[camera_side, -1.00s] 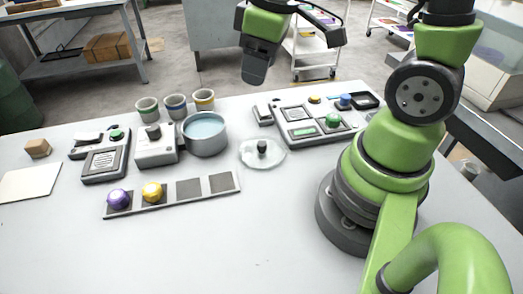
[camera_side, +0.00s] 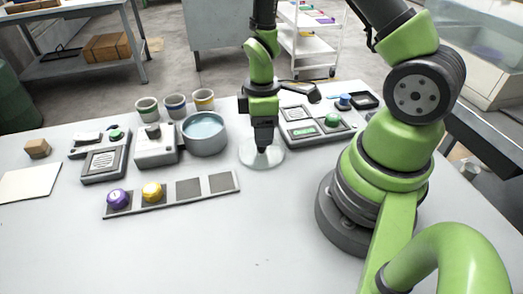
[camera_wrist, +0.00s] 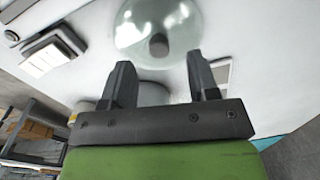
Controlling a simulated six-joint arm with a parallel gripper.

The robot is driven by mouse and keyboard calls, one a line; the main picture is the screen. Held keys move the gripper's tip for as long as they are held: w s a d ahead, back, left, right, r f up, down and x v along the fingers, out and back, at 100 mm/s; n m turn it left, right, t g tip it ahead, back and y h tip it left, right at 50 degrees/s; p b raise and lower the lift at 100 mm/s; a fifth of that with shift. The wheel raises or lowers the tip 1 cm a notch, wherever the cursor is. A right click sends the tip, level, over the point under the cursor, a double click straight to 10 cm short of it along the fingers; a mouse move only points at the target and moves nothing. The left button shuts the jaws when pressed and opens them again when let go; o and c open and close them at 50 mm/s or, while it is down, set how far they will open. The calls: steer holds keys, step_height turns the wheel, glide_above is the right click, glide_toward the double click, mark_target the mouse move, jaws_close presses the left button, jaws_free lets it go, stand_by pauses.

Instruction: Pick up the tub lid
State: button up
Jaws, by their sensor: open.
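The tub lid (camera_side: 261,156) is a clear, round disc with a dark knob. It lies flat on the white table, right of the open tub (camera_side: 204,133) of bluish liquid. My gripper (camera_side: 264,148) points down over the lid's middle and hides the knob in the side view. In the wrist view the lid (camera_wrist: 178,22) and its dark knob (camera_wrist: 158,45) show just beyond my two fingertips (camera_wrist: 159,62). The fingers are apart with nothing between them. I cannot tell how far above the knob they are.
A grey device (camera_side: 157,150) adjoins the tub on its left, with three cups (camera_side: 176,106) behind. A control panel (camera_side: 314,129) is close right of the lid. A strip (camera_side: 189,190) with a purple and a yellow knob lies in front. The table front is clear.

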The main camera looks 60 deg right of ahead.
mark_target(261, 149)
steer(key=shift+f, duration=2.05)
steer(key=c, duration=1)
